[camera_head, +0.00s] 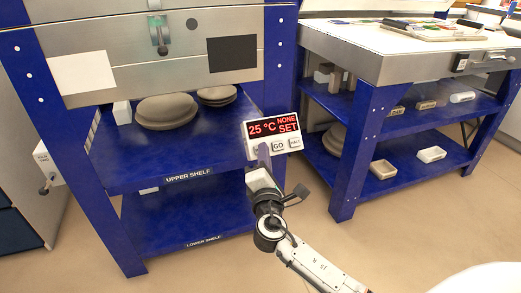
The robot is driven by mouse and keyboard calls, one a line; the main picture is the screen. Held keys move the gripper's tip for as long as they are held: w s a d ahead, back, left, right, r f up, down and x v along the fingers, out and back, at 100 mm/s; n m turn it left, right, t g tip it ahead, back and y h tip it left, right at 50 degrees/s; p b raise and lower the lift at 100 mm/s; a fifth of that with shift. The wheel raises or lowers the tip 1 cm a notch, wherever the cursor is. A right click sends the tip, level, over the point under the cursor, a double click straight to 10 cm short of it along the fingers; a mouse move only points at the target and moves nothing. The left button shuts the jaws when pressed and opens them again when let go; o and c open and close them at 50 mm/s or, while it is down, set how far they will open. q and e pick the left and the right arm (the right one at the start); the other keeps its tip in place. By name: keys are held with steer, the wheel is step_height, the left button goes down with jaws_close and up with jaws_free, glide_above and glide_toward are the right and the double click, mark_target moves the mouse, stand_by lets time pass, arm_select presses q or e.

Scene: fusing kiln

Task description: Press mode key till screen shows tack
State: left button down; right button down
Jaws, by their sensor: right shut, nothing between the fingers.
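The kiln controller (248,132) is a white box on the blue post at the front right of the kiln stand. Its dark screen (274,127) reads "25 °C NONE SET" in red. Below the screen is a row of keys: a GO key (278,146), a key to its right (295,143) with lettering too small to read surely, and a left key mostly hidden behind my fingers. My right gripper (264,150) is shut and empty, its fingertips pointing up at the left key. I cannot tell whether they touch it. My left gripper is out of view.
The kiln stand has an upper shelf (130,165) with stacked round moulds (167,112) and a lower shelf (150,240). A metal-edged worktable (400,62) stands at right, with small dishes (383,169) on its shelves. The floor (400,225) in front is clear.

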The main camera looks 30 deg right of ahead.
arm_select(q)
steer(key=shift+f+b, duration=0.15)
steer(key=shift+b, duration=0.15)
arm_select(e)
steer(key=shift+w+f, duration=0.25)
steer(key=shift+w, duration=0.05)
arm_select(q)
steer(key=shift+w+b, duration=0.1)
steer(key=shift+b, duration=0.3)
arm_select(e)
steer(key=shift+w+d+f, duration=0.15)
steer(key=shift+w+f, duration=0.15)
steer(key=shift+w, duration=0.05)
stand_by(0.4)
arm_select(q)
steer(key=shift+p, duration=0.7)
arm_select(e)
steer(key=shift+s+a+r, duration=0.2)
steer(key=shift+s+r, duration=0.3)
steer(key=shift+s, duration=0.15)
